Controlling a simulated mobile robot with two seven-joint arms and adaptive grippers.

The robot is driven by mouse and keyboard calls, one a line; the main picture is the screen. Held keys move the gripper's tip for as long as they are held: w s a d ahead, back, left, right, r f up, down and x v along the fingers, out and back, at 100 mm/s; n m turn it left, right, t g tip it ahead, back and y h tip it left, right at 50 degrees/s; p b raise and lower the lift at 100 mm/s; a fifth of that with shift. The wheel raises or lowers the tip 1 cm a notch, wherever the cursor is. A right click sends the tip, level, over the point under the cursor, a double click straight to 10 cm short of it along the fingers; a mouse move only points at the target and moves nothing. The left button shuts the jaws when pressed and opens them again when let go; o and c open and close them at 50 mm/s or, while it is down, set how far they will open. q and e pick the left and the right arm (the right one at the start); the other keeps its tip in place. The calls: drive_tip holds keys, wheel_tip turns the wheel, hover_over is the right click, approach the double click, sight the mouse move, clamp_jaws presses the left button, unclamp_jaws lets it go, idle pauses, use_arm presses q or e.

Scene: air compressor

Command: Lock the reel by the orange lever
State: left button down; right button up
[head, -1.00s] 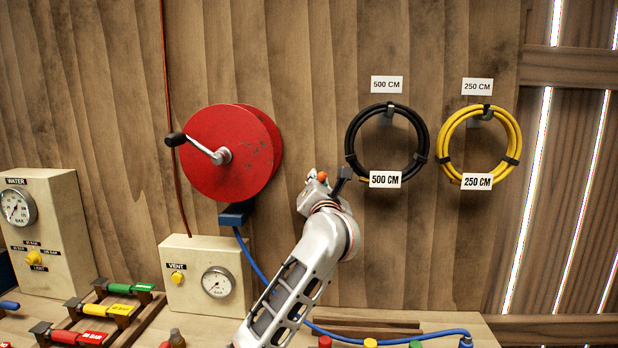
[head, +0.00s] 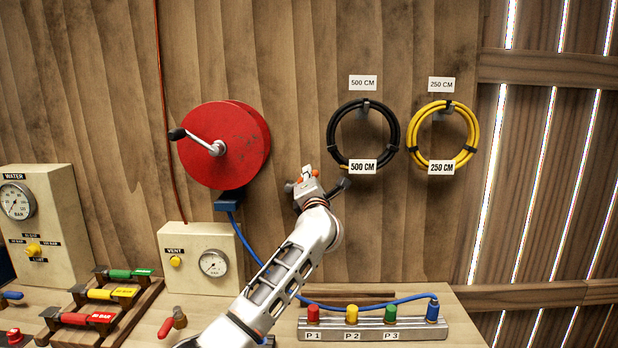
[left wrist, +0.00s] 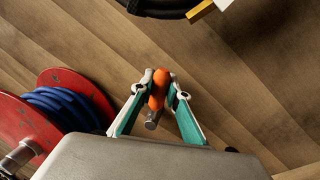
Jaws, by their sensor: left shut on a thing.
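The red reel (head: 222,147) hangs on the wooden wall, with a crank and dark handle on its front. It also shows at the left of the left wrist view (left wrist: 62,98), with blue hose wound between its red discs. My left gripper (head: 304,180) is to the right of and below the reel, apart from it. In the left wrist view my left gripper (left wrist: 160,92) is shut on the orange lever (left wrist: 159,85), whose metal end sticks out below the fingertips. In the head view the lever is too small to make out clearly between the fingers. My right gripper is not in view.
A black hose coil (head: 335,130) and a yellow hose coil (head: 416,135) hang to the right of my gripper. A blue hose runs from below the reel behind my arm to the P1–P3 manifold (head: 376,334). The vent box (head: 195,275) stands below the reel.

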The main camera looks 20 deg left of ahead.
use_arm(q)
drive_tip(key=c, duration=1.9)
unclamp_jaws()
drive_tip(key=shift+w+f, duration=0.1)
drive_tip(key=shift+w, duration=0.05)
drive_tip(key=v, duration=1.2)
